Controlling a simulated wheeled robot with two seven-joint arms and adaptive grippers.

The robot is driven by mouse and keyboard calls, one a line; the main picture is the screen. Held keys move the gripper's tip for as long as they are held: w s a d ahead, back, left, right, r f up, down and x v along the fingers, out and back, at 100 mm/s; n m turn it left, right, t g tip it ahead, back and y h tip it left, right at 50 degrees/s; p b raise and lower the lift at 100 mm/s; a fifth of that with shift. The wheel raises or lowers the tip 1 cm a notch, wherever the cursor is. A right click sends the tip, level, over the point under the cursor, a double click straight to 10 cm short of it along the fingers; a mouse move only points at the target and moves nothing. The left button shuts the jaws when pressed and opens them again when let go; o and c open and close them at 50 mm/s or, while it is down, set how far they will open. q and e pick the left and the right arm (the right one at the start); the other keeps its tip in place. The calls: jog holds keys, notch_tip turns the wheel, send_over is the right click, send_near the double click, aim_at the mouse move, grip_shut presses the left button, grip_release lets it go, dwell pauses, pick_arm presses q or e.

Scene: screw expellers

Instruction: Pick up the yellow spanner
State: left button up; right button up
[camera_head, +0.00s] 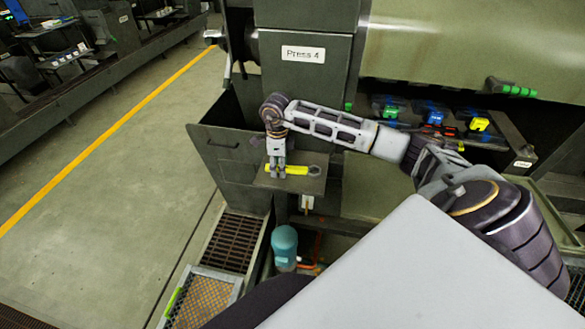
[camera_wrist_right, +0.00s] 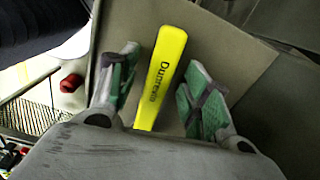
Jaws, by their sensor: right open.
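The yellow spanner (camera_head: 297,170) lies on a small flat shelf (camera_head: 290,185) on the front of the machine labelled Press 4. Its grey ring end lies to the right on the shelf. My right gripper (camera_head: 277,172) is over the left part of its handle, pointing down. In the right wrist view, the yellow handle (camera_wrist_right: 162,75) with dark lettering lies between the two green-padded fingers of my open gripper (camera_wrist_right: 158,92), with a gap on each side. The lower end of the handle is hidden behind the gripper body. My left gripper is not in view.
A teal container (camera_head: 285,247) stands below the shelf. An open dark bin (camera_head: 220,140) is to the left of the shelf. Green, blue and yellow items (camera_head: 433,117) sit on a ledge to the right. Open floor lies to the left.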

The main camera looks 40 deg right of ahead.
dwell(0.3)
grip_shut()
jog(key=shift+r, duration=0.1)
dwell(0.4)
notch_tip(320, 180, up, 10)
jog(key=b, duration=0.2)
dwell(0.5)
dwell(0.5)
